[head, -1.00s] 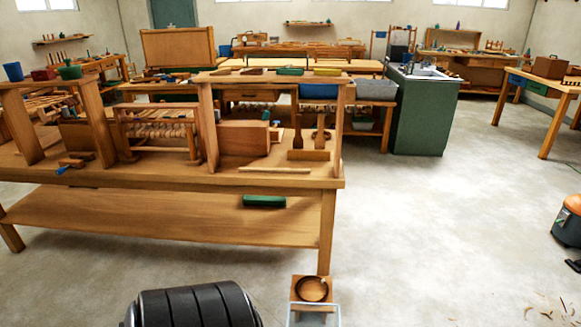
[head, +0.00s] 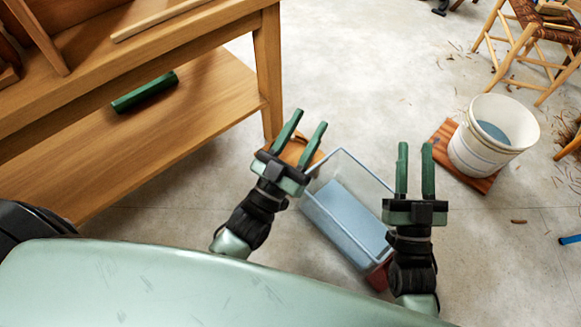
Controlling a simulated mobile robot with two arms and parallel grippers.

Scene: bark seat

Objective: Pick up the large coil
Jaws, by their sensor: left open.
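I cannot make out the large coil in the head view now. A wooden board or tray (head: 317,157) on the floor by the bench leg is mostly hidden behind my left gripper (head: 311,119). That gripper is open, with its two green fingers apart and nothing between them. My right gripper (head: 415,148) is also open and empty, its fingers pointing up the picture. A clear bin (head: 318,215) with a pale blue bottom stands on the floor between my two arms. A white bucket (head: 478,155) with blue-grey contents stands right of my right gripper.
The bench (head: 190,135) fills the upper left, with a green block (head: 145,92) on its lower shelf. The bucket rests on a reddish wooden board (head: 443,137). A woven-seat wooden chair (head: 520,45) is at the upper right. Open floor lies between bench and chair.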

